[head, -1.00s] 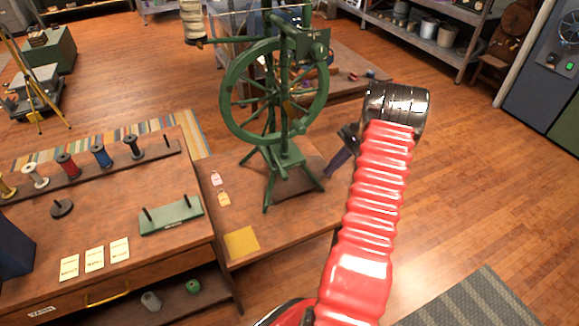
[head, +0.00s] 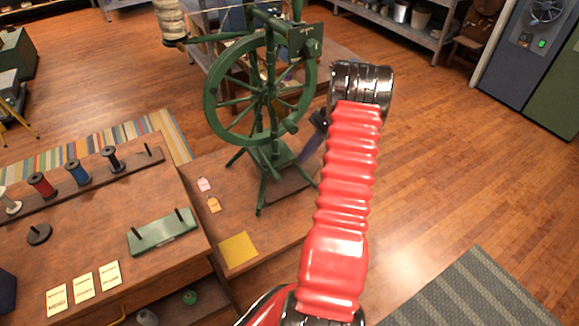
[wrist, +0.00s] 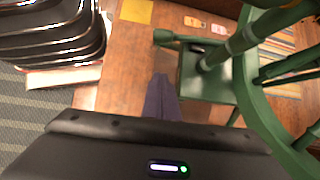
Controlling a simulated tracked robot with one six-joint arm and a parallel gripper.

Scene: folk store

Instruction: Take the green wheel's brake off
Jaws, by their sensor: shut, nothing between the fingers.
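The green spinning wheel (head: 210,105) stands upright on a low wooden platform, left of my arm in the head view. In the wrist view its green rim (wrist: 262,100) fills the right side, close to my gripper. My gripper (wrist: 160,82) is shut and empty, its narrow fingers pointing toward the wheel's base. In the head view my gripper (head: 306,160) shows beside the wheel's lower right, partly hidden by my red arm. A round-ended green bar (wrist: 165,37) lies ahead of the fingertips, apart from them. I cannot tell which part is the brake.
A workbench with a spool rack (head: 80,182), a green pegged holder (head: 160,236) and cards is at left. Two small tags (head: 204,184) and a yellow sheet (head: 238,249) lie on the platform. The floor at right is clear, with a grey striped mat (head: 465,295).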

